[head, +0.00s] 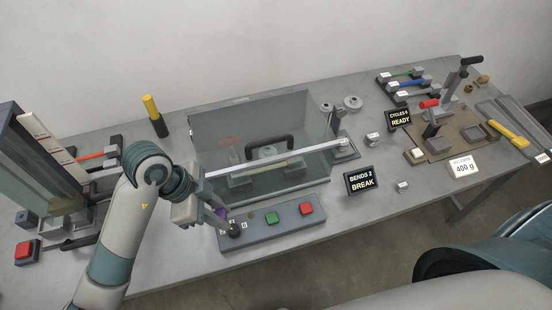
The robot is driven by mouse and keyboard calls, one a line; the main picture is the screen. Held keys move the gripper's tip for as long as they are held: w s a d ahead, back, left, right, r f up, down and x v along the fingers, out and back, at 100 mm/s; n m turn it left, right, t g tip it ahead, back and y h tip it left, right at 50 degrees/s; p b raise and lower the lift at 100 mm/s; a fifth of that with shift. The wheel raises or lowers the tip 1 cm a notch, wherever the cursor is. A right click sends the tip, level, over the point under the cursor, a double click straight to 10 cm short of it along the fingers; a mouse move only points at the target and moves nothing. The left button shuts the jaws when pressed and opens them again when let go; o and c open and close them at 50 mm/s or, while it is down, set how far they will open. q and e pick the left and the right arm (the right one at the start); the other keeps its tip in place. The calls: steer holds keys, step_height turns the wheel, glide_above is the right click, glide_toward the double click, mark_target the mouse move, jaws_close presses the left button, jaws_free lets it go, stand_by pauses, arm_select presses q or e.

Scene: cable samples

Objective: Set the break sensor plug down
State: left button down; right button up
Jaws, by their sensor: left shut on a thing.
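My left gripper (221,217) reaches down at the left end of the grey control panel (288,222), beside its small white labels. It is shut on a small purple piece, probably the break sensor plug (223,212), mostly hidden by the fingers. I cannot tell whether the plug touches the panel. A dark round knob (235,230) stands on the panel just right of the fingertips. A display (361,181) reads "BENDS 2 BREAK". My right gripper is not in view.
The panel carries a green button (271,218) and a red button (306,209). A clear-walled box (310,125) with a black handle stands behind the gripper. A "READY" display (400,119) and a 400 g card (463,167) are at right. Bare table lies between panel and display.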

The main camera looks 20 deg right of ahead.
arm_select(q)
steer(key=shift+s+a+f+n+t, duration=0.15)
steer(key=shift+n+t, duration=0.1)
steer(key=shift+n, duration=0.3)
steer(key=shift+a+r+n+t, duration=0.15)
steer(key=shift+n+t, duration=0.1)
steer(key=shift+n, duration=0.3)
steer(key=shift+f, duration=0.1)
steer(key=shift+a+f, duration=0.1)
steer(key=a+f+p, duration=0.1)
steer(key=a+f, duration=0.1)
steer(key=a, duration=0.1)
steer(key=a+f+p, duration=0.2)
steer(key=a, duration=0.2)
steer(key=w+a+f+p, duration=0.1)
steer(key=a+f, duration=0.1)
steer(key=a, duration=0.2)
steer(key=shift+a+f, duration=0.15)
steer(key=shift+f, duration=0.2)
steer(key=shift+w+f, duration=0.1)
steer(key=shift+f, duration=0.1)
step_height(320, 180, down, 3)
steer(key=shift+f+p, duration=0.2)
steer(key=shift+p, duration=0.8)
steer(key=shift+f, duration=0.2)
steer(key=shift+f, duration=0.1)
